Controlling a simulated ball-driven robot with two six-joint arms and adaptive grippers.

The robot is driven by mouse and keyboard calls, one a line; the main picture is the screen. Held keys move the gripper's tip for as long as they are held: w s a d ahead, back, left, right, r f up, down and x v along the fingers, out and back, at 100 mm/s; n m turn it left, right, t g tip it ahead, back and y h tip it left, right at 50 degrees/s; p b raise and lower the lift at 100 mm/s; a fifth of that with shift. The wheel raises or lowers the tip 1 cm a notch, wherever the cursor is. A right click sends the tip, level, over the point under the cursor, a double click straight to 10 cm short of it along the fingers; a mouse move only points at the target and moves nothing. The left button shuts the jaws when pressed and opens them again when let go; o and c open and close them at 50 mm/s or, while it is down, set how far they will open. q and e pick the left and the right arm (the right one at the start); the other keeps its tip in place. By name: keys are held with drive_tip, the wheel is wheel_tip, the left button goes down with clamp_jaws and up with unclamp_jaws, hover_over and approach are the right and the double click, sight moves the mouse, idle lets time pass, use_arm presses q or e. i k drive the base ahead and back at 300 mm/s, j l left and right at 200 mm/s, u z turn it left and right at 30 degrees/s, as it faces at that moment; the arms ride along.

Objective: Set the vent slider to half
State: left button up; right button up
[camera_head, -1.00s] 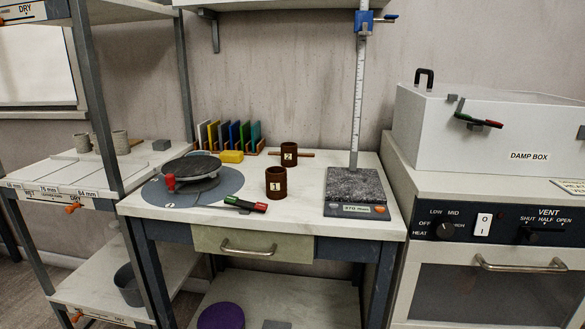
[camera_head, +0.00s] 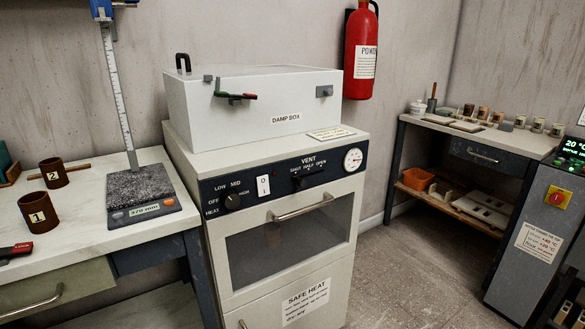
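The vent slider (camera_head: 299,182) is a small dark knob on the oven's dark control panel (camera_head: 250,194), under the word VENT and the marks SHUT, HALF and OPEN. It appears near the left or middle of its slot, but it is too small to tell its exact setting. The oven (camera_head: 290,240) is a white cabinet with a glass door, and a round gauge (camera_head: 353,159) sits at the panel's right end. Neither of my grippers is in view.
A damp box (camera_head: 240,117) stands on the oven. The oven's door handle (camera_head: 300,207) sticks out below the panel. Open floor (camera_head: 410,260) lies right, before a back bench (camera_head: 480,138).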

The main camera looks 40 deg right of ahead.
sight(302, 182)
drive_tip(key=z, duration=1.2)
